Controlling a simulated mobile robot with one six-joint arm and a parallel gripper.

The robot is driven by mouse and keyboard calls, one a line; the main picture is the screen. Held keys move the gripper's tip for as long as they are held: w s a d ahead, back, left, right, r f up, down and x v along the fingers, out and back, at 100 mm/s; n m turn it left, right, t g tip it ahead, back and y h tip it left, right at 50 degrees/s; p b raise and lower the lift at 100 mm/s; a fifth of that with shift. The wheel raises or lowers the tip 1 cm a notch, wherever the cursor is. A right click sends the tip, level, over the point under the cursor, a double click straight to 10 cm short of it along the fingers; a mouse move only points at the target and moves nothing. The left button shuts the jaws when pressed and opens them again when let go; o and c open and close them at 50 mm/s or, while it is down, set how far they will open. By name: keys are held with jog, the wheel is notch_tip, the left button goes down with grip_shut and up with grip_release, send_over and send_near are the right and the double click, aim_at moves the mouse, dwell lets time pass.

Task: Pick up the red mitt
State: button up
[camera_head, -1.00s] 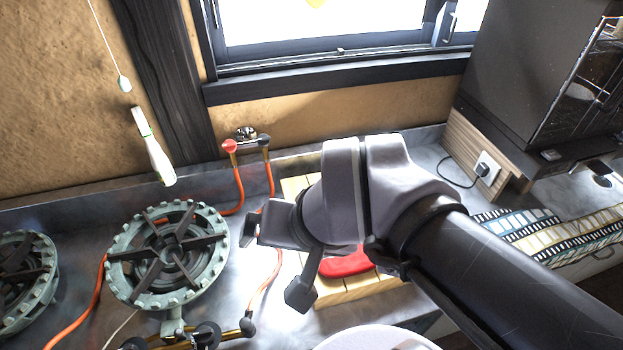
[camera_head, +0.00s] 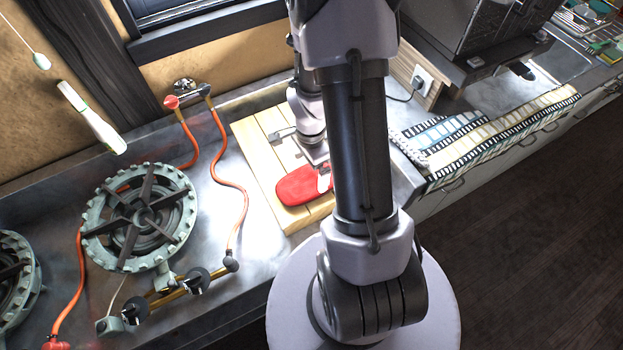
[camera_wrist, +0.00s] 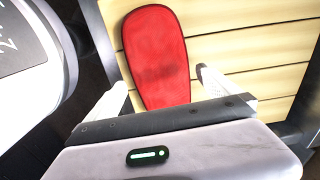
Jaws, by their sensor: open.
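The red mitt (camera_head: 297,187) lies flat on a pale slatted wooden board (camera_head: 262,152) on the metal counter. My gripper (camera_head: 304,158) is over the board at the mitt, and my arm hides part of the mitt and board. In the wrist view the mitt (camera_wrist: 155,55) reaches up between the two pale fingertips of my gripper (camera_wrist: 163,88). The fingers are apart, one on each side of the mitt, and its lower end is hidden behind the gripper body. I cannot tell how high the fingertips are above the board.
A green gas burner (camera_head: 140,217) with orange hoses (camera_head: 234,180) stands left of the board. A patterned cloth strip (camera_head: 500,130) lies to the right, near a dark oven (camera_head: 450,35). A window and clay wall are behind.

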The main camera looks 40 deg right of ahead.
aim_at(313, 178)
jog(key=f, duration=0.2)
jog(key=f+b, duration=0.1)
jog(key=f, duration=0.2)
jog(key=shift+s+d+f+b, duration=0.15)
jog(key=shift+d+f+b, duration=0.15)
jog(key=shift+d+f, duration=0.05)
jog(key=shift+r, duration=0.1)
jog(key=shift+c, duration=0.4)
